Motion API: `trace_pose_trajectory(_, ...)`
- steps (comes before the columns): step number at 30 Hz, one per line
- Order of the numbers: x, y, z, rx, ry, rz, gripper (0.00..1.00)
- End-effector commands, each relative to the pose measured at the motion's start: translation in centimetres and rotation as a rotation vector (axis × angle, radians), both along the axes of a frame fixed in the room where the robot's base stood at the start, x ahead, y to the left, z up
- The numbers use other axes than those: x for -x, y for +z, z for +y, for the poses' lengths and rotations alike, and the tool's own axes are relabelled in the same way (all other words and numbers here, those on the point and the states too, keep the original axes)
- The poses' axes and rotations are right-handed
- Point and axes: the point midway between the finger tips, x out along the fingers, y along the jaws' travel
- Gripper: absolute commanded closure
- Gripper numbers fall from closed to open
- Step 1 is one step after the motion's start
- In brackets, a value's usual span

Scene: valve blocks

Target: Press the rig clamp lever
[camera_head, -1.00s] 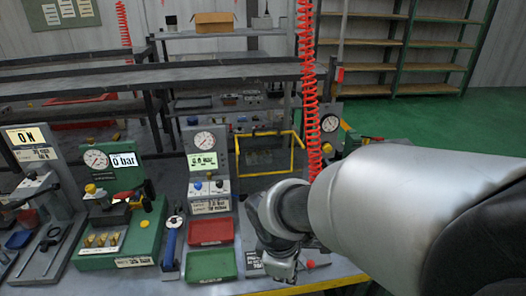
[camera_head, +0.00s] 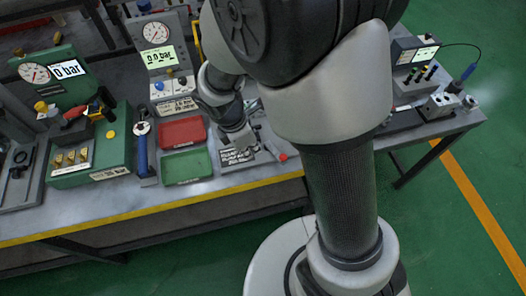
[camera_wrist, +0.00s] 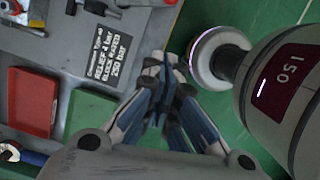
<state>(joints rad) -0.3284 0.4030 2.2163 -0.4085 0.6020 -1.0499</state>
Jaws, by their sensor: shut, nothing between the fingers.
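A green test rig (camera_head: 111,149) stands at the left of the bench in the head view, with a gauge and a "0 bar" display behind it. A small red handle (camera_head: 73,112) lies on a dark block on this rig. It looks like a lever, but I cannot tell surely that it is the clamp lever. My gripper (camera_head: 238,145) is well to the right of it, low over a lettered plate beside the trays. In the wrist view my gripper (camera_wrist: 163,72) has its fingertips together, with nothing between them. The rig is not in the wrist view.
A red tray (camera_head: 182,132) and a green tray (camera_head: 187,167) lie between the rig and my gripper. A red knob (camera_head: 283,157) is right of my gripper. The yellow bench edge (camera_head: 150,203) runs along the front.

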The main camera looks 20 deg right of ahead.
Motion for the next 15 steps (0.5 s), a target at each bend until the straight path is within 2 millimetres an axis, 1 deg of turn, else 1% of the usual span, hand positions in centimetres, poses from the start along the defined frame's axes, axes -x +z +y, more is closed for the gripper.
trace_pose_trajectory(5, 0.0, -3.2, -0.7, 0.001, -0.003, 0.004, 1.00)
trace_pose_trajectory(12, -0.2, -8.4, -1.9, 0.001, -0.003, 0.004, 1.00)
trace_pose_trajectory(15, -0.3, -10.0, -2.5, 0.000, -0.005, 0.002, 1.00)
